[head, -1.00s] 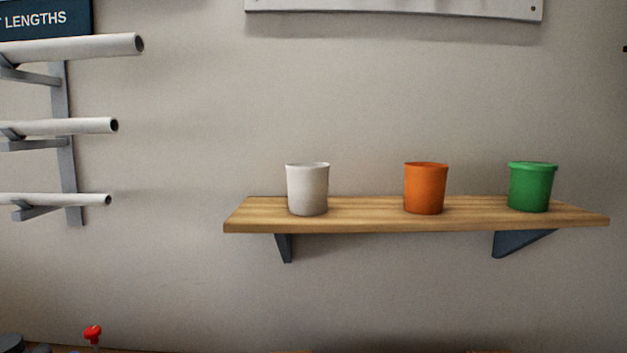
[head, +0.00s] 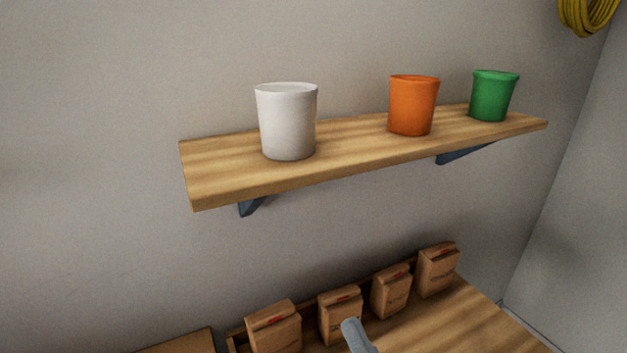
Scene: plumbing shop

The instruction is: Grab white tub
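The white tub (head: 287,122) stands upright on the left part of a wooden wall shelf (head: 215,172). An orange tub (head: 412,106) stands to its right, and a green tub (head: 493,96) stands farther right. The three tubs are apart from each other, and nothing covers the white one. I cannot make out my gripper in the head view.
Below the shelf is a wooden bench (head: 480,320) with several brown boxes (head: 340,315) in a row along the wall. A grey rounded piece (head: 356,336), which I cannot identify, rises at the bottom edge. Yellow coils (head: 588,14) hang at top right.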

